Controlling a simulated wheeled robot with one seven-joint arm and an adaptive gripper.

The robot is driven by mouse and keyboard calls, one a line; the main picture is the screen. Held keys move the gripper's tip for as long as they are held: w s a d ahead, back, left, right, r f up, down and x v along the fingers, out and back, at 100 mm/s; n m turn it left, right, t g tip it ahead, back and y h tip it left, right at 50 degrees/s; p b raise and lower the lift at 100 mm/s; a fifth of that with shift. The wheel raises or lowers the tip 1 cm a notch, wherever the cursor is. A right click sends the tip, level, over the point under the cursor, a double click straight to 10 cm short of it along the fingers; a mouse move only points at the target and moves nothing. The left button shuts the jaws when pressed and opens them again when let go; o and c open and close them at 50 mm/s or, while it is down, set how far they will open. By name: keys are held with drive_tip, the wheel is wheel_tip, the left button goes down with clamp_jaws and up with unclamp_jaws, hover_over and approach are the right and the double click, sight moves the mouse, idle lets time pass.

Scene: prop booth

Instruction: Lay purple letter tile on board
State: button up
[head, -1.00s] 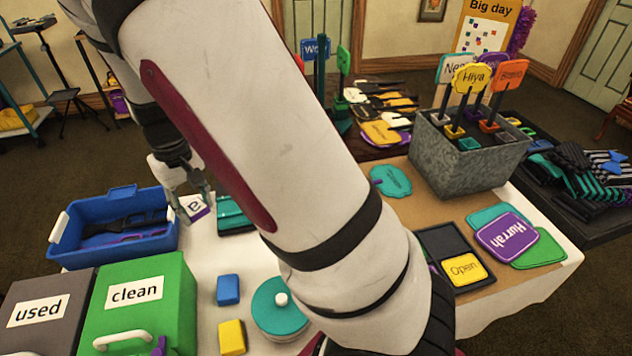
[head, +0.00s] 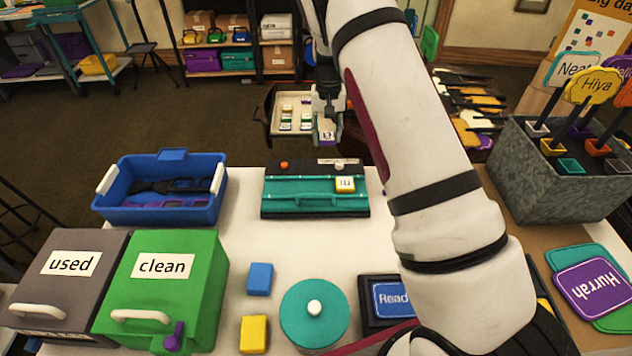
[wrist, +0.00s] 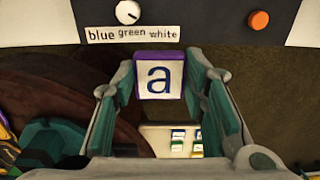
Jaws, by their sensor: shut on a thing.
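My gripper (head: 328,122) is shut on the purple letter tile (wrist: 158,78), which has a white face with a dark blue "a". The tile also shows small in the head view (head: 328,137), in the air just past the far edge of the board. The board (head: 290,203) is black with teal ledges and lies at the back of the white table. A yellow letter tile (head: 345,184) sits on it, right of the middle. In the wrist view the board's black edge (wrist: 225,35) runs across the top, with a dial, an orange button and a "blue green white" label.
Behind the board an open brown case (head: 270,122) holds a pale tray with several letter tiles. A blue tub (head: 160,217) stands left of the board. Grey "used" and green "clean" boxes (head: 165,300) are at front left. A teal round container (head: 313,335) is at front centre.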

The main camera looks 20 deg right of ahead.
drive_tip(key=p, duration=0.3)
hover_over(315, 188)
drive_tip(key=shift+w+f, duration=0.1)
drive_tip(key=shift+f, duration=0.45)
drive_tip(key=shift+s+f, duration=0.2)
drive_tip(key=shift+f, duration=0.1)
wheel_tip(315, 188, down, 3)
drive_tip(key=shift+w+r, duration=0.1)
drive_tip(key=shift+r, duration=0.1)
drive_tip(key=shift+f, duration=0.15)
drive_tip(key=shift+c, duration=0.8)
drive_tip(key=o, duration=1.1)
